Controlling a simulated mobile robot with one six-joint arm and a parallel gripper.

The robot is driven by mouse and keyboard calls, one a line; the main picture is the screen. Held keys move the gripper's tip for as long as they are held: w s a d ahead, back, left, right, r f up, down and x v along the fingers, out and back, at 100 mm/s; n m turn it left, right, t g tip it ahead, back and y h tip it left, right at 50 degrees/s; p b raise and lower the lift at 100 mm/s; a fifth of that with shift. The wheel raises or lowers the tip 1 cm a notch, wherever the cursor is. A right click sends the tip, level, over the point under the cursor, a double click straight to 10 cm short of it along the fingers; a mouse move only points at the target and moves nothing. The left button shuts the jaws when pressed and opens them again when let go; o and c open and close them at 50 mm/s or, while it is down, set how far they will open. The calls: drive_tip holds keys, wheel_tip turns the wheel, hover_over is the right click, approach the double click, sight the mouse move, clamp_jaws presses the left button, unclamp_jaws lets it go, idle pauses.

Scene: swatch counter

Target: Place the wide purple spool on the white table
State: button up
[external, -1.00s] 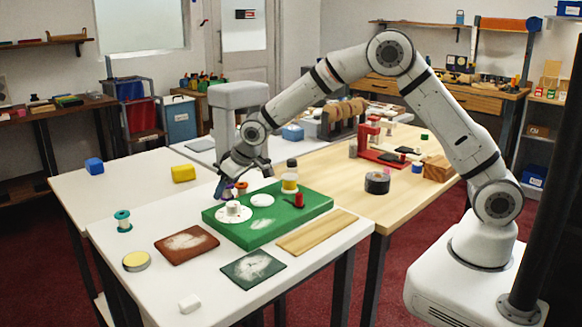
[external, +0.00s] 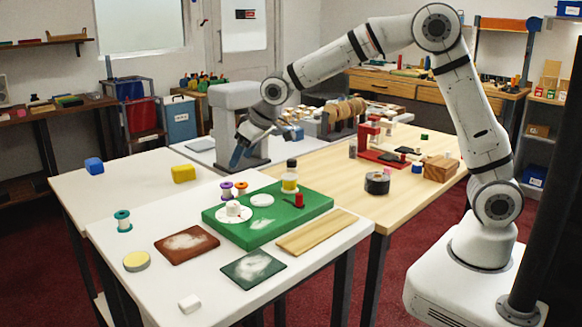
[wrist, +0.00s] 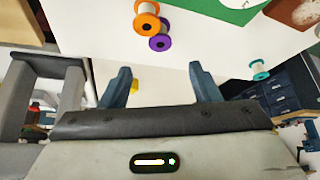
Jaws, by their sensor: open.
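The purple spool (external: 227,191) stands upright on the white table (external: 107,238), just behind the green board (external: 297,207). It also shows in the wrist view (wrist: 160,43), right next to the orange spool (wrist: 147,21), which partly overlaps it in that view. The orange spool is also in the external view (external: 241,188). My gripper (external: 238,158) is above and beyond the purple spool, clear of it. In the wrist view the fingers of my gripper (wrist: 161,82) are spread apart with nothing between them.
A teal spool (external: 123,221) stands on the white table at the left. A white round piece and a red spool (external: 299,200) are on the green board. A yellow block (external: 184,174) and a blue block (external: 94,166) lie farther back. A grey machine (external: 235,115) stands behind my gripper.

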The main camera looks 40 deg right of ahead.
drive_tip(key=s+d+r+m+g+h, duration=0.1)
drive_tip(key=s+d+r, duration=0.1)
drive_tip(key=s+d, duration=0.45)
drive_tip(key=s+d+r+m, duration=0.15)
drive_tip(key=s+d, duration=0.25)
drive_tip(key=d, duration=0.6)
drive_tip(key=s+d+f+m+g, duration=0.1)
drive_tip(key=s+d, duration=0.5)
drive_tip(key=s, duration=0.4)
drive_tip(key=s+d+f+m+g+h, duration=0.1)
drive_tip(key=s+d, duration=0.5)
drive_tip(key=s, duration=0.4)
drive_tip(key=shift+s+d+f, duration=0.15)
drive_tip(key=shift+s, duration=0.15)
